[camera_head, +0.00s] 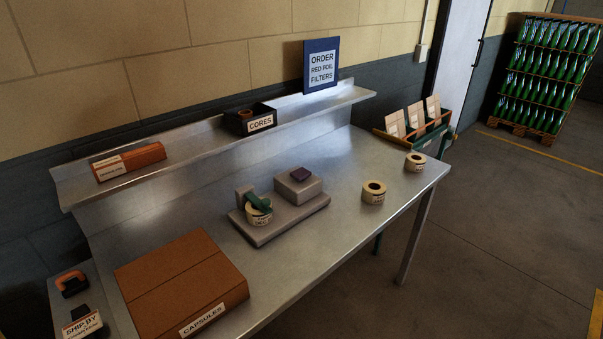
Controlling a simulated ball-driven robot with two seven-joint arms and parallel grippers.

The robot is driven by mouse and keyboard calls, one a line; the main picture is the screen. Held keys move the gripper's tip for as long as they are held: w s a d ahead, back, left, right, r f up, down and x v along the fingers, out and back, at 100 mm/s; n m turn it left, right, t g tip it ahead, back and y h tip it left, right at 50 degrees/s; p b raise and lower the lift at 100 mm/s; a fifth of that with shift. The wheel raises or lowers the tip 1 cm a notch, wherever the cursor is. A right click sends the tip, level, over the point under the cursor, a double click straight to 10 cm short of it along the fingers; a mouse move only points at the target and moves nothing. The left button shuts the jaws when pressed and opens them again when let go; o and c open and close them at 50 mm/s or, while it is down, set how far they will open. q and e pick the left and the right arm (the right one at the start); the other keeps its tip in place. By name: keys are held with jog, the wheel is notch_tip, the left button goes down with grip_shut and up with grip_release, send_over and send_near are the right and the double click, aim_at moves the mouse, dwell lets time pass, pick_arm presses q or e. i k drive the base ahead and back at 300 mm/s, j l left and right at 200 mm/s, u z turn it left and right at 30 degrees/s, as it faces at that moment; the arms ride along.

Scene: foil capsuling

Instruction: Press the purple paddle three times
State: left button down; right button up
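The purple paddle (300,174) is a small dark purple block on top of a raised grey housing (298,188). The housing is at the back right of a grey machine base (268,234) on the metal table. A cream labelled roll (258,214) sits at the front left of this base, with a green part (257,201) over it and a grey upright behind. Nothing touches the paddle. Neither of my grippers is in the head view.
A brown box marked CAPSULES (180,280) lies at the table's front left. Two cream rolls stand on the right, the nearer one (374,192) and the farther one (415,162). A raised shelf (200,138) at the back holds a CORES bin (250,119). Bare table surrounds the machine.

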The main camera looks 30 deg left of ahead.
aim_at(302, 173)
jog(key=i+l+u, duration=0.5)
jog(key=u, duration=0.2)
